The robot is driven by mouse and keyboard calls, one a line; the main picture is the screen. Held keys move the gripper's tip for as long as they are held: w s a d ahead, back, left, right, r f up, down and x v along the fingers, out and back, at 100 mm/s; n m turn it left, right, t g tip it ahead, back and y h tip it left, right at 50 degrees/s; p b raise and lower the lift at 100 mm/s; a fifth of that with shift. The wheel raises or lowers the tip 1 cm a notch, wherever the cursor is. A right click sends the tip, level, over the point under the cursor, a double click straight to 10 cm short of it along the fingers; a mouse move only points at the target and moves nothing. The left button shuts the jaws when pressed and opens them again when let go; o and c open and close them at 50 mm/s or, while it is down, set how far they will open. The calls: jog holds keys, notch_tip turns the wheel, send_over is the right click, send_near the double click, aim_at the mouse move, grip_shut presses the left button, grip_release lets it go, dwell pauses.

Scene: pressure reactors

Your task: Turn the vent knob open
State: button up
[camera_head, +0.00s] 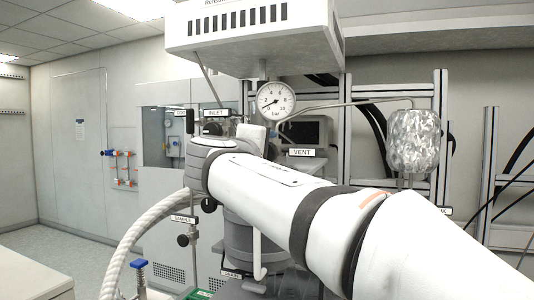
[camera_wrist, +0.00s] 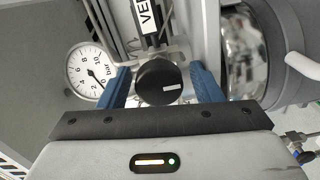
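The vent knob (camera_wrist: 160,82) is a round black knob with a small white mark on its face, in the middle of the wrist view. The vent label (camera_wrist: 147,14) stands just above it, partly cut off; in the head view the vent label (camera_head: 302,153) shows just behind my arm. My gripper (camera_wrist: 160,80) has blue fingers, one on each side of the knob. A narrow gap shows between each finger and the knob, so it looks open around the knob without gripping it. In the head view my arm hides the knob and gripper.
A pressure gauge (camera_head: 276,101) sits above the vent label, its needle low on the scale; it shows left of the fingers in the wrist view (camera_wrist: 92,68). A foil-wrapped vessel (camera_head: 414,140) stands at right. A thick pale hose (camera_head: 140,232) curves at lower left.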

jog(key=b+v, duration=0.1)
jog(key=v, duration=0.6)
jog(key=shift+s+b, duration=0.35)
jog(key=shift+b, duration=0.05)
jog(key=shift+a, duration=0.1)
